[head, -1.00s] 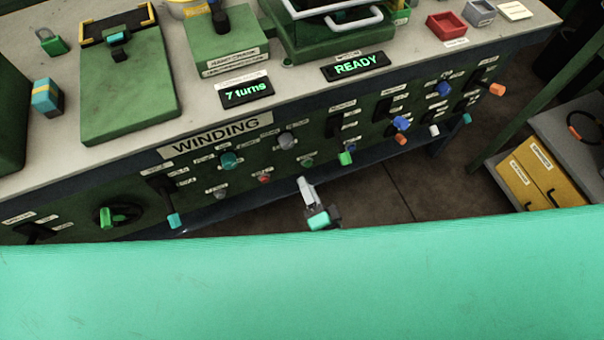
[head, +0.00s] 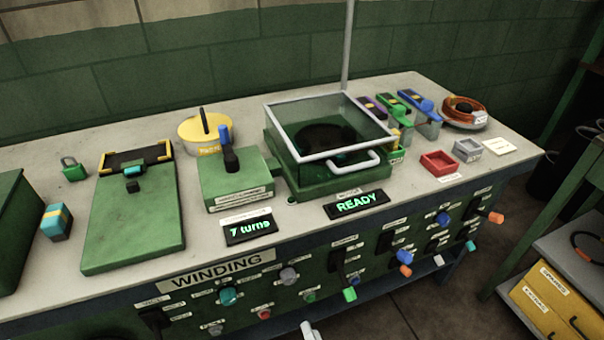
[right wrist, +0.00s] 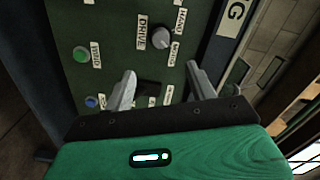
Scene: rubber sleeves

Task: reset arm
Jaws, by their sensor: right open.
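In the head view only a small pale grey piece of my right gripper (head: 309,331) shows at the bottom edge, in front of the WINDING panel (head: 215,268). In the right wrist view my right gripper (right wrist: 160,92) has its two grey fingers well apart, with nothing between them. Behind the fingers is the green panel face with a grey DRIVE knob (right wrist: 161,38), a green button (right wrist: 81,54) and a blue button (right wrist: 91,101). I cannot tell whether a finger touches the panel. My left gripper is not in view.
On the bench stand a glass-lidded green box (head: 330,135), a green crank block (head: 236,180), a flat green board (head: 133,220), a red tray (head: 439,163) and a grey tray (head: 467,150). Levers with orange ends (head: 496,217) stick out from the front panel.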

